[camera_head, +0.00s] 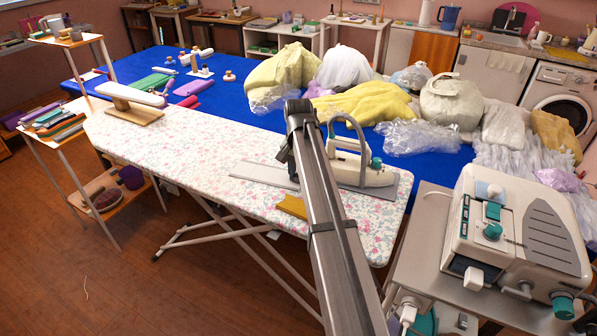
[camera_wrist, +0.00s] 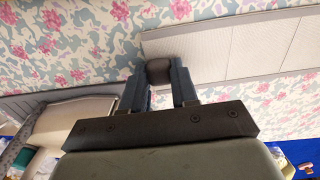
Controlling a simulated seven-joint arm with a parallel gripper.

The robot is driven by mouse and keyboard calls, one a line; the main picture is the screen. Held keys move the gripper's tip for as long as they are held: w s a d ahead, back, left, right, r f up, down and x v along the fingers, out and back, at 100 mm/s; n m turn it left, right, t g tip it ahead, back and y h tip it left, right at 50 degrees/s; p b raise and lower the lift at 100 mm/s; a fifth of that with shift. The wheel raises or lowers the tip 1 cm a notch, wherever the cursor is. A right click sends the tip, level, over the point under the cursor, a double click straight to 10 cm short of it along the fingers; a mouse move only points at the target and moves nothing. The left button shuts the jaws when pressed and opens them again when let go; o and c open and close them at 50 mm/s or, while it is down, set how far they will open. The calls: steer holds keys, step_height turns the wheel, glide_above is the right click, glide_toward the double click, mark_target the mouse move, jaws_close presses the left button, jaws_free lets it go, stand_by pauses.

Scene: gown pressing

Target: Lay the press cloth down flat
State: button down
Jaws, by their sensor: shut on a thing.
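The press cloth (camera_head: 262,173) appears to be the pale grey, creased panel on the floral ironing board (camera_head: 195,140), left of the iron. In the wrist view the panel (camera_wrist: 235,48) extends to the right over the flowered cover and looks mostly flat. My gripper (camera_wrist: 159,76) is shut on a dark, rounded tab at the panel's near left end. The tab seems joined to the cloth, but the join is partly hidden by the fingers. In the head view my gripper (camera_head: 284,156) is low over the board, largely hidden by my arm.
The iron (camera_head: 362,168) stands on a grey plate (camera_head: 397,188) just right of my gripper. A mustard pad (camera_head: 292,206) lies near the board's front edge. A small sleeve board (camera_head: 130,95) stands at the left end. The board's middle left is clear. A steam unit (camera_head: 515,225) is at right.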

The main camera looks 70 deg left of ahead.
steer(key=c, duration=0.8)
jaws_free()
steer(key=shift+r, duration=0.1)
step_height(320, 180, up, 14)
steer(key=shift+f, duration=0.15)
stand_by(0.6)
